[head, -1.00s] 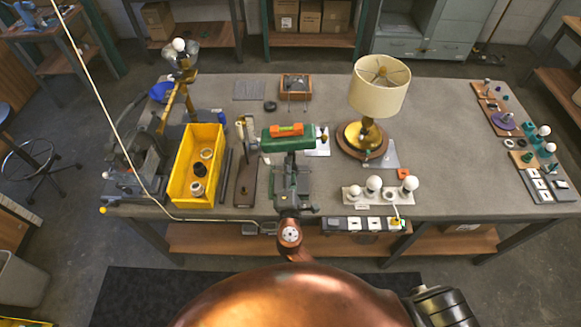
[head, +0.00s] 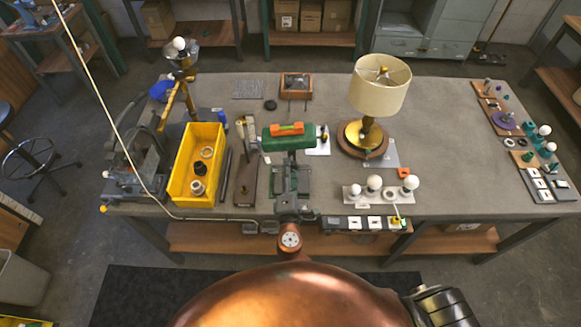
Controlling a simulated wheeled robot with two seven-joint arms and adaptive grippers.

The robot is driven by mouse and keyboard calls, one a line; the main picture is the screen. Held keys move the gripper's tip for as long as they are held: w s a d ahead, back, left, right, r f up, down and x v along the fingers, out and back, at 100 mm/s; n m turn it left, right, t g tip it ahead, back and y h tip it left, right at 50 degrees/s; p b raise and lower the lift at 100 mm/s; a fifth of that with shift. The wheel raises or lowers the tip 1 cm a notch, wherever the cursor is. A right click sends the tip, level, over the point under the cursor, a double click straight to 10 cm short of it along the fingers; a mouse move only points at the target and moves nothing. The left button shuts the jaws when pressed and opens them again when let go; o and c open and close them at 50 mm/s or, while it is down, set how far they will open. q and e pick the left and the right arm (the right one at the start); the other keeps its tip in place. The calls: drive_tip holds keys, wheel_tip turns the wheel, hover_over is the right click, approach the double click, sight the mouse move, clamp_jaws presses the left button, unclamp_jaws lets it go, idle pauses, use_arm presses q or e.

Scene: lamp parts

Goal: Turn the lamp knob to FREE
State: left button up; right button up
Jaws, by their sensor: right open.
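A table lamp (head: 379,90) with a cream shade and a brass stem stands on a round wooden base (head: 363,140) at the back middle of the bench. A second lamp-like fitting (head: 180,85) with a white bulb and a brass arm stands at the back left. I cannot make out a knob or the word FREE on either. My right gripper (head: 294,207) is open, at the bench's front edge, in front of a green vise-like stand (head: 288,138) with an orange piece on top. It is well short of both lamps. My left gripper is not in view.
A yellow bin (head: 178,185) with several round parts stands left of the stand. A white bulb holder (head: 385,195) and a dark strip with white cards (head: 340,223) lie at the front. Boards of small parts line the right edge. The bench right of the lamp is clear.

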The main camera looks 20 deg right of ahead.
drive_tip(key=v, duration=1)
drive_tip(key=shift+s, duration=0.15)
